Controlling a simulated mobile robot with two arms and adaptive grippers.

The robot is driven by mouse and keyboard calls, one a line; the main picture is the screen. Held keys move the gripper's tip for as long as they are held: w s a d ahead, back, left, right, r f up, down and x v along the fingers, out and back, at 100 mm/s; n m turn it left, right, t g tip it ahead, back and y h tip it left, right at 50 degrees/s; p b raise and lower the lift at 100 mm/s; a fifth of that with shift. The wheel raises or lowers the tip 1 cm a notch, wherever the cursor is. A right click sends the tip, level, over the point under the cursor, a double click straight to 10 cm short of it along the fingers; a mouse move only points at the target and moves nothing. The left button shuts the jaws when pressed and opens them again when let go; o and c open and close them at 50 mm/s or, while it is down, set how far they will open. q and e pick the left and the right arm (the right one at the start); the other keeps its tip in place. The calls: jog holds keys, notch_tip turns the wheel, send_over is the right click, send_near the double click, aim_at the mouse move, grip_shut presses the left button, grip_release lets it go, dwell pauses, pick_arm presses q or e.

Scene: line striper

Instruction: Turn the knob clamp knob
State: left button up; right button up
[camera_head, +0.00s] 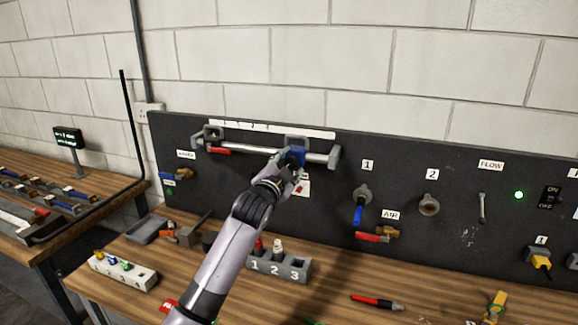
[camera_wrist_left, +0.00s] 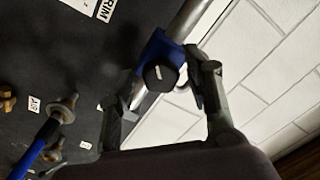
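The knob clamp is a blue block (camera_head: 296,156) on a grey horizontal rail (camera_head: 245,150) fixed to the dark panel. In the left wrist view the blue block (camera_wrist_left: 152,50) carries a round black knob (camera_wrist_left: 161,76) that faces the camera. My left gripper (camera_head: 290,167) is at the clamp, partly covering it in the head view. In the left wrist view its two fingers (camera_wrist_left: 157,88) are spread on either side of the knob, with a visible gap on the left side. The right finger is close to the blue block; contact cannot be told. My right gripper is not in view.
Valves with a blue lever (camera_head: 359,210) and a red lever (camera_head: 372,237) are right of the clamp. A grey numbered holder (camera_head: 280,267), a white block with fittings (camera_head: 122,271) and a red marker (camera_head: 376,302) are on the wooden bench below.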

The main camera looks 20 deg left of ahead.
pick_arm(q)
jog(key=shift+s, duration=0.1)
jog(key=s, duration=1.1)
jog(key=shift+s+a, duration=0.2)
jog(key=shift+s, duration=0.2)
